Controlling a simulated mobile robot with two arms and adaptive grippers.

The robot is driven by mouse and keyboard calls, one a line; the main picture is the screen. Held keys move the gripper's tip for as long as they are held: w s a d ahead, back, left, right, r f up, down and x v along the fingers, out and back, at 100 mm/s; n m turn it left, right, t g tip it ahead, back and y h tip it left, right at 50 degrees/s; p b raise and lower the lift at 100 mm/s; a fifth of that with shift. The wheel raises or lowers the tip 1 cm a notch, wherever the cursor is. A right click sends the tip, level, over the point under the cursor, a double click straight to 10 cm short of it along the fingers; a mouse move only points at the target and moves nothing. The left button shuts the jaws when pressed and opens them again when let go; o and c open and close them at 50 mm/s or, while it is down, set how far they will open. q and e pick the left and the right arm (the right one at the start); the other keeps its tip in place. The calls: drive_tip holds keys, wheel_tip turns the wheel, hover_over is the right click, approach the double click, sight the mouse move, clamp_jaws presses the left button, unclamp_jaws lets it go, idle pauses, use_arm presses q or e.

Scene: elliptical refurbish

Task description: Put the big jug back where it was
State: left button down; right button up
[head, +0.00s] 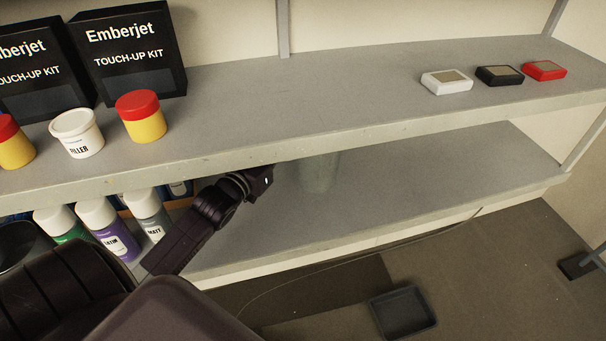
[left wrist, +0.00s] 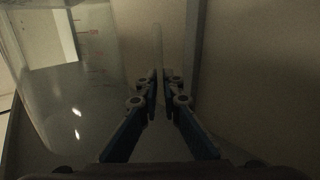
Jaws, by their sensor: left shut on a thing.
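The big jug (head: 320,173) is clear and hard to make out in the head view, just beyond my left gripper (head: 268,178), over the lower shelf (head: 400,190). I cannot tell whether its base touches the shelf. In the left wrist view the jug (left wrist: 85,80) fills the left side, with red measuring marks on its see-through wall. The fingers of my left gripper (left wrist: 160,82) are close together on a thin upright see-through part, which looks like the jug's handle. The upper shelf's edge hides part of the jug and gripper. My right gripper is not in view.
Several bottles (head: 103,225) stand left of my left arm on the lower shelf. The upper shelf (head: 300,100) overhangs with tubs (head: 141,117), touch-up kit boxes (head: 130,55) and small blocks (head: 498,75). The lower shelf's right part is clear. A dark tray (head: 402,312) lies on the floor.

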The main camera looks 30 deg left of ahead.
use_arm(q)
drive_tip(key=f, duration=0.3)
drive_tip(key=shift+s+d, duration=0.2)
drive_tip(key=shift+s, duration=0.15)
drive_tip(key=shift+w+f, duration=0.1)
drive_tip(key=shift+f, duration=0.7)
wheel_tip(320, 180, down, 2)
drive_tip(key=shift+f, duration=0.7)
drive_tip(key=c, duration=2.5)
unclamp_jaws()
drive_tip(key=shift+f, duration=0.1)
drive_tip(key=o, duration=0.4)
drive_tip(key=shift+r, duration=0.2)
drive_tip(key=s, duration=0.7)
drive_tip(key=s+b, duration=0.1)
drive_tip(key=s, duration=0.3)
drive_tip(key=shift+s+d, duration=0.1)
drive_tip(key=shift+d, duration=0.2)
drive_tip(key=shift+s+r, duration=0.1)
drive_tip(key=shift+s, duration=0.35)
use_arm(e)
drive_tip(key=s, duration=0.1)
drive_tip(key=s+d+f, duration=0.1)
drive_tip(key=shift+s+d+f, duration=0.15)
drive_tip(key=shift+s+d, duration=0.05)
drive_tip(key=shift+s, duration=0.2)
